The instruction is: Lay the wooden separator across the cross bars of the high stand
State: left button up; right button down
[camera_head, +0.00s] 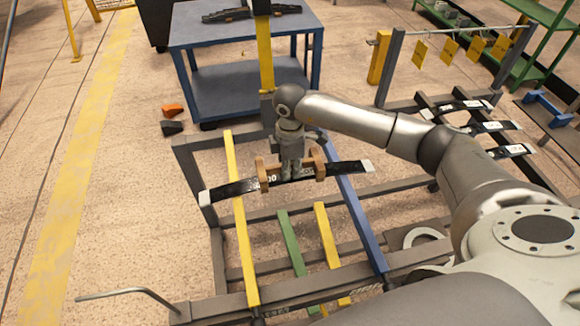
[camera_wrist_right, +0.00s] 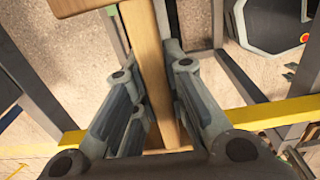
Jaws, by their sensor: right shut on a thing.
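The wooden separator (camera_head: 262,173) is a light brown piece with a wider block at each end. My right gripper (camera_head: 291,175) is shut on its middle, pointing down. The right wrist view shows its wooden bar (camera_wrist_right: 151,60) between the two fingers. The high stand is a dark grey frame (camera_head: 188,150) with a yellow cross bar (camera_head: 243,235) and a blue cross bar (camera_head: 358,213). A black leaf spring (camera_head: 235,189) with white ends spans both bars, by the separator. I cannot tell whether the separator touches it. My left gripper is not in view.
A blue table (camera_head: 245,85) with dark springs on top stands behind the stand. A rack with several springs (camera_head: 490,127) is at the right. Lower green (camera_head: 293,244) and yellow (camera_head: 326,235) bars lie within the stand. The floor at the left is clear.

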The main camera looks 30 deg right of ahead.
jog(key=c, duration=1.4)
grip_release()
jog(key=shift+f, duration=0.1)
notch_tip(320, 180, up, 12)
jog(key=shift+r, duration=0.1)
